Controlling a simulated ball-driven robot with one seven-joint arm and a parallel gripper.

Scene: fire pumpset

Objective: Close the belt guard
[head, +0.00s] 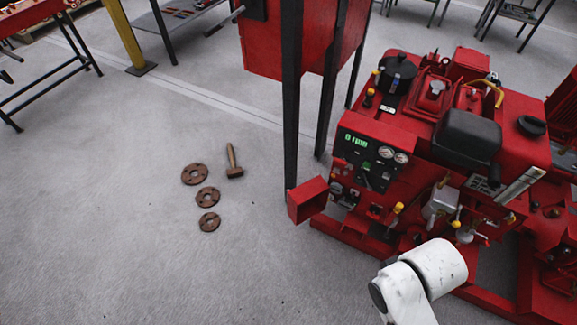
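The red pumpset (455,130) fills the right side of the head view. Its front panel carries a green lit display (356,139), gauges and levers. A red box-like piece (307,199) juts out at the pumpset's lower left corner, near a dark post. It may be the belt guard, but I cannot tell for sure, nor whether it stands open. My white arm (425,276) reaches in from the bottom, in front of the pumpset, and covers part of its lower frame. My gripper is not in view.
Dark posts (291,90) hold a red cabinet (272,40) behind. A yellow post (124,32) and benches stand farther back. The floor at lower left is clear.

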